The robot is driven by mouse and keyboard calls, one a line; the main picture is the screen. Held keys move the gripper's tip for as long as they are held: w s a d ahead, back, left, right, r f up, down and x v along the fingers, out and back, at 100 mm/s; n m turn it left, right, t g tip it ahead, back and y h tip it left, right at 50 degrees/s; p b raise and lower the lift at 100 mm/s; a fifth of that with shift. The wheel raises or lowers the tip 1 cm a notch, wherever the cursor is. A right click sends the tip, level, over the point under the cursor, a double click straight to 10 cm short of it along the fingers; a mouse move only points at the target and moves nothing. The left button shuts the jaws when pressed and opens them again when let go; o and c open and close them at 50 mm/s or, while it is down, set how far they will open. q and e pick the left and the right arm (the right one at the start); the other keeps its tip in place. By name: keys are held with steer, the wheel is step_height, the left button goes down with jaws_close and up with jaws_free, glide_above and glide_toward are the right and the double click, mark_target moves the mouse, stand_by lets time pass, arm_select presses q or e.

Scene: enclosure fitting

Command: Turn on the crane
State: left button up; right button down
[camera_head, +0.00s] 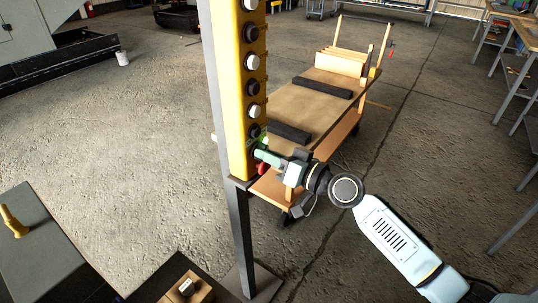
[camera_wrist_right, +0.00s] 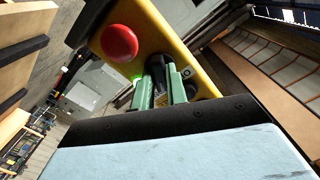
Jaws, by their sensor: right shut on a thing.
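The crane control box (camera_head: 238,90) is a tall yellow pendant on a grey post, with a column of black and white buttons (camera_head: 252,62). My right gripper (camera_head: 259,147) is at the lower end of its button face. In the right wrist view, the green fingers (camera_wrist_right: 160,88) are closed around a black knob (camera_wrist_right: 158,66) on the yellow panel. A red round button (camera_wrist_right: 119,43) is beside the fingers there. A small green glow (camera_wrist_right: 136,78) shows by the knob. In the head view, the fingers partly hide the red button. My left gripper is not in view.
A wooden cart (camera_head: 325,95) with dark bars stands just behind the post. A grey table (camera_head: 38,240) with a yellow object (camera_head: 13,221) is at lower left. A small wooden box (camera_head: 186,287) is near the post's base. Open floor lies at left.

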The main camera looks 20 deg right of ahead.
stand_by(0.3)
steer(key=c, duration=1.4)
jaws_free()
